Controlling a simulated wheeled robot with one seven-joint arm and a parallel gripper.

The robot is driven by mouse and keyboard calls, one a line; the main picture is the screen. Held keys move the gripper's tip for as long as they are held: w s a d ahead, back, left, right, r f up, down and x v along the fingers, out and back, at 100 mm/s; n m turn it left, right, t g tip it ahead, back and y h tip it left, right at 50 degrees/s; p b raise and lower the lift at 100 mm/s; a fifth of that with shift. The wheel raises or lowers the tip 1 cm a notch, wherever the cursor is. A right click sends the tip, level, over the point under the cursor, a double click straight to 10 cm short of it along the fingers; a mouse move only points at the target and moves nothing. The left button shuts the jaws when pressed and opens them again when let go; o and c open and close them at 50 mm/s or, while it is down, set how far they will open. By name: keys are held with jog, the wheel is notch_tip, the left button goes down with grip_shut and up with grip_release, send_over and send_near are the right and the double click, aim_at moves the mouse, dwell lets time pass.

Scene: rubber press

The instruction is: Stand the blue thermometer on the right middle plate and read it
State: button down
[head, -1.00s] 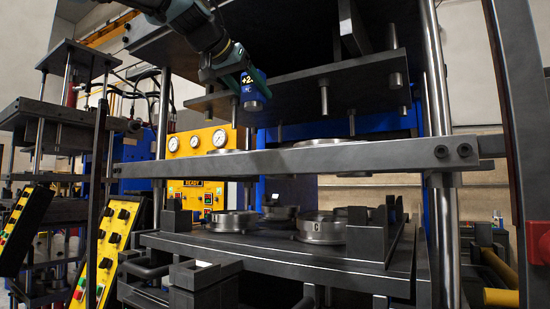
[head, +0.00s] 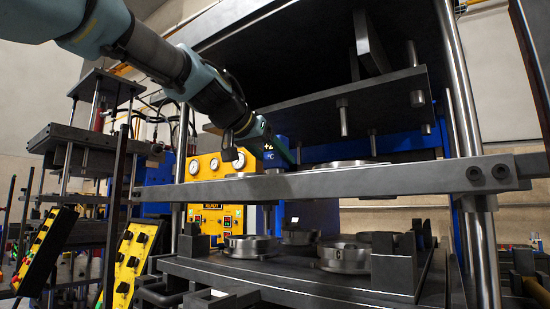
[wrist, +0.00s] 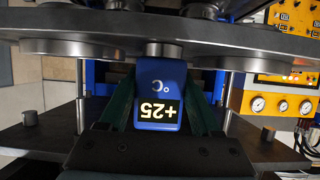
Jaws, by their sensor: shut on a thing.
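The blue thermometer (head: 269,156) is in my gripper (head: 274,144), just above the middle plate (head: 380,178) in the head view. In the wrist view my gripper (wrist: 160,88) has its dark green fingers shut on both sides of the thermometer (wrist: 146,72). That view is upside down. The thermometer's round metal foot points toward the plate and round discs (wrist: 70,48). I cannot tell whether the foot touches anything.
A dark upper plate with steel pins (head: 320,95) hangs overhead. Steel columns (head: 452,80) stand at the sides. Round moulds (head: 342,256) rest on the lower plate. A yellow gauge panel (head: 207,172) stands behind on the left. Open space lies between middle and upper plates.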

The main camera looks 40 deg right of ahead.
jog(key=shift+f, duration=0.15)
jog(key=shift+c, duration=0.4)
grip_release()
jog(key=shift+r, duration=0.2)
jog(key=shift+a+b, duration=0.3)
jog(key=shift+a, duration=0.05)
jog(key=b+v, duration=0.3)
jog(key=v, duration=0.8)
jog(key=shift+b, duration=0.35)
jog(key=shift+s+a+r, duration=0.1)
